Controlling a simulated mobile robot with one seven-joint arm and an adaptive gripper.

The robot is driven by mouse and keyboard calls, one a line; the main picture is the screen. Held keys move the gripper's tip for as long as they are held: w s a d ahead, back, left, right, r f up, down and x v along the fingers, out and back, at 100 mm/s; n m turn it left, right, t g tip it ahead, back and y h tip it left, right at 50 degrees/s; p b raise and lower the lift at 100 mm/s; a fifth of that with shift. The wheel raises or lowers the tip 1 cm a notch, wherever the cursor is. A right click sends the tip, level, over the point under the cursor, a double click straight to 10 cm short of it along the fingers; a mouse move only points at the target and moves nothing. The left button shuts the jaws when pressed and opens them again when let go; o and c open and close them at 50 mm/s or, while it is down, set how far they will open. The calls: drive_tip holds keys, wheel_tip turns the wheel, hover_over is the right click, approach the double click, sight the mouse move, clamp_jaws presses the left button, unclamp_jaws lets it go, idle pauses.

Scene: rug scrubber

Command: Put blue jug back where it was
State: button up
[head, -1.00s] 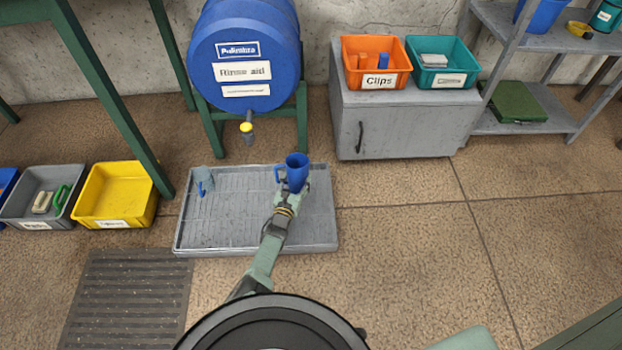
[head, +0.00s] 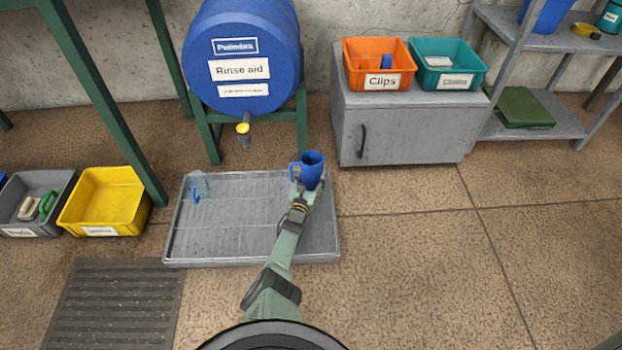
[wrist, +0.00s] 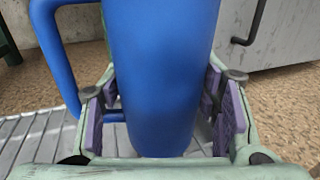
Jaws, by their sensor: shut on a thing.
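The blue jug (head: 311,170) is held upright at the right back of the grey ribbed tray (head: 232,240). It fills the middle of the wrist view (wrist: 165,75), its handle to the left. My gripper (head: 303,185) is shut on the jug's body, with a purple pad on each side in the wrist view (wrist: 165,115). The jug's base is hidden by my gripper, so I cannot tell whether it touches the tray. A clear jug with a blue handle (head: 198,186) stands at the tray's back left.
A blue rinse aid barrel (head: 240,60) with a yellow-tipped tap (head: 243,128) stands behind the tray. A grey cabinet (head: 410,130) bears an orange bin (head: 379,82) and a teal bin (head: 447,82). A yellow bin (head: 105,208) lies left. Floor to the right is clear.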

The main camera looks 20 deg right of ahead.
drive_tip(key=shift+f, duration=0.2)
drive_tip(key=o, duration=1.5)
drive_tip(key=shift+s+a+r+p, duration=0.15)
drive_tip(key=shift+r+p, duration=0.15)
drive_tip(key=shift+r, duration=0.05)
drive_tip(key=p+v, duration=0.7)
drive_tip(key=v, duration=0.3)
drive_tip(key=shift+s+a, duration=0.25)
drive_tip(key=shift+a, duration=0.05)
drive_tip(key=shift+s+a+f+p, duration=0.1)
drive_tip(key=shift+s+a+p, duration=0.1)
drive_tip(key=shift+s+p, duration=0.2)
